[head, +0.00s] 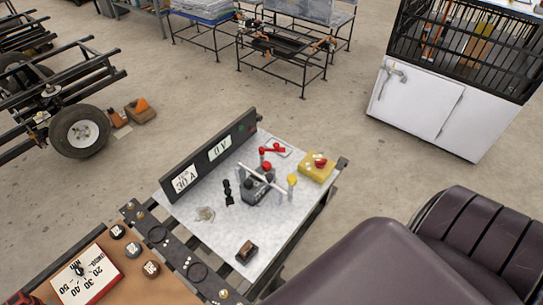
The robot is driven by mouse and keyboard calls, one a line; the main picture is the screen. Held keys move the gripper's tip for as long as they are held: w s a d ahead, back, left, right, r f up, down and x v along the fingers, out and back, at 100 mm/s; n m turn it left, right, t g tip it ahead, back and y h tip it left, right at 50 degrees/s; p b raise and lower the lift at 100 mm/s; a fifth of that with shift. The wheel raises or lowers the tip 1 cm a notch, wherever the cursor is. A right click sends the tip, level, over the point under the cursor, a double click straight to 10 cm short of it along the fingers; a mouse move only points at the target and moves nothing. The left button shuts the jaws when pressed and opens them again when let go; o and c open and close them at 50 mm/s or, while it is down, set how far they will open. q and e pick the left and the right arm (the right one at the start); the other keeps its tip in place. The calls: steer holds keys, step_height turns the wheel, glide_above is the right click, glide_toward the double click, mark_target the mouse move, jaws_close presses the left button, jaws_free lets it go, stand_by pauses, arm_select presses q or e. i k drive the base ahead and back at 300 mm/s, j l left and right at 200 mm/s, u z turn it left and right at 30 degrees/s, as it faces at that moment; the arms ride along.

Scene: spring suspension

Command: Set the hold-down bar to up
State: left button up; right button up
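A thin silver bar (262,178), which looks like the hold-down bar, runs slantwise across a small dark grey block (254,192) on the light grey bench top (210,228). I cannot tell whether the bar touches the block or stands above it. A red-topped part (266,167) stands by the bar's middle and a yellow-topped post (292,180) near its right end. Neither of my grippers is in view.
A black panel (212,152) reading "30A" and "0V" stands along the bench's back left edge. A red lever (272,150) and a yellow box (317,168) with a red knob sit nearby. A dark maroon padded shape (370,265) fills the lower right.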

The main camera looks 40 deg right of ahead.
mark_target(269, 178)
steer(key=k+l+u, duration=0.2)
steer(key=k, duration=0.2)
steer(key=k+l+u, duration=0.2)
steer(key=k, duration=0.25)
steer(key=i+l, duration=0.05)
